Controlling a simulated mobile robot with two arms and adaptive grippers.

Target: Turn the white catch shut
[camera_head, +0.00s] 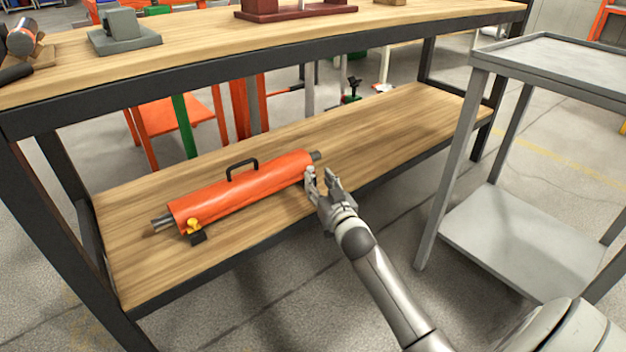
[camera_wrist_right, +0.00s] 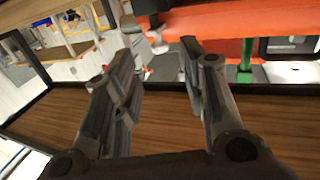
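The orange case (camera_head: 245,187) is a long rounded body lying on the lower wooden shelf, with a black handle on top. A yellow catch (camera_head: 194,226) sits at its near left end. The white catch (camera_wrist_right: 157,40) shows in the right wrist view beside the orange body, ahead of and between my fingers. In the head view it is hard to tell from my fingertips. My right gripper (camera_head: 323,178) is at the case's right end, its fingers apart; they also show open in the wrist view (camera_wrist_right: 158,62), with nothing between the pads. My left gripper is out of view.
The lower shelf (camera_head: 400,125) is bare to the right of the case. The bench top (camera_head: 300,37) overhangs the shelf, with black legs at its ends. A grey metal cart (camera_head: 520,240) stands close on the right.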

